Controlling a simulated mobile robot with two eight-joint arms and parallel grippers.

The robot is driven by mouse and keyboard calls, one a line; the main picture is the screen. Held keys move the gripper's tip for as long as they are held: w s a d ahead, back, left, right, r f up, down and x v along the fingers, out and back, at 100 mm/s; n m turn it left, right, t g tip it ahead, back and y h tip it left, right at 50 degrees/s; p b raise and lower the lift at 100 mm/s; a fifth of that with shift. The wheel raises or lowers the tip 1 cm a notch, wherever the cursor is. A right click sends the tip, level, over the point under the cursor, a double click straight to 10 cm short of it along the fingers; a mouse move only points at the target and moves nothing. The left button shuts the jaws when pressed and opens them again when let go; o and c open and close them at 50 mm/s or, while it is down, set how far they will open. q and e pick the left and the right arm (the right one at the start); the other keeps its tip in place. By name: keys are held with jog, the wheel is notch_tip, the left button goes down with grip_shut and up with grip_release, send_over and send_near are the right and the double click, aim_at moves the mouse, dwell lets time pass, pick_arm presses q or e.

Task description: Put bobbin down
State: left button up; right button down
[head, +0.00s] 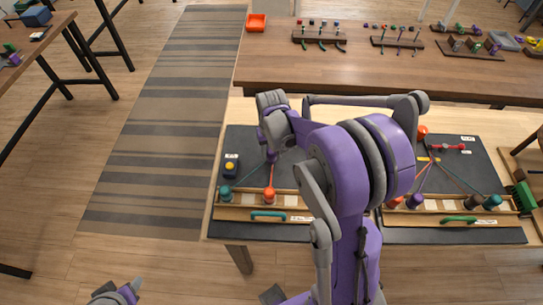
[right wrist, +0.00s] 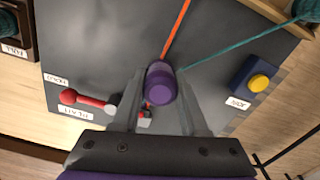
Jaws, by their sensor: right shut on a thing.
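A purple bobbin (right wrist: 160,85) sits between the two fingers of my right gripper (right wrist: 160,98) in the right wrist view. The gripper is shut on it, above the dark left board (right wrist: 110,40). In the head view my right gripper (head: 271,155) is over that board and the bobbin is hard to make out. An orange bobbin (head: 269,195) and a teal bobbin (head: 227,195) stand at the wooden rack (head: 245,198) along the board's front. Orange and teal cords run from them towards the gripper. My left gripper (head: 125,292) shows only partly at the bottom left.
A blue block with a yellow button (head: 231,167) stands on the board's left. A red lever (right wrist: 85,99) lies near its edge in the wrist view. A second board (head: 470,165) with bobbins is at right. My right arm hides the middle of the table.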

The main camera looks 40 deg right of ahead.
jog(key=shift+f, duration=0.75)
jog(key=shift+f, duration=0.2)
jog(key=shift+c, duration=2.2)
grip_release()
jog(key=shift+r, duration=0.1)
